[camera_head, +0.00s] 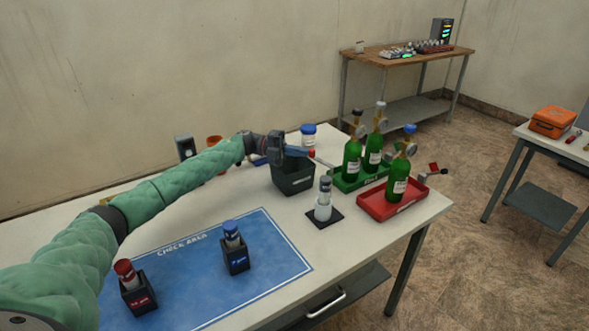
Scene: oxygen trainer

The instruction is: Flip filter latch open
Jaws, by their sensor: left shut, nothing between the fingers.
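My left arm reaches in from the left, and its left gripper (306,153) is shut above the black bin (293,181). A small red tip (312,153) shows right at the gripper's end, with a thin light rod running from it toward the green tray; whether they touch the fingers is unclear. A clear, grey-topped canister (323,206) stands upright on a dark square pad, in front and to the right of the gripper, apart from it. I cannot make out a filter latch for certain. My right gripper is not in view.
Green cylinders with gauges stand in a green tray (342,184) and a red tray (379,211) at the right. A blue check mat (190,290) holds a red-capped bottle (127,272) and a blue-capped bottle (233,235) in black holders. A blue-lidded jar (308,135) stands behind.

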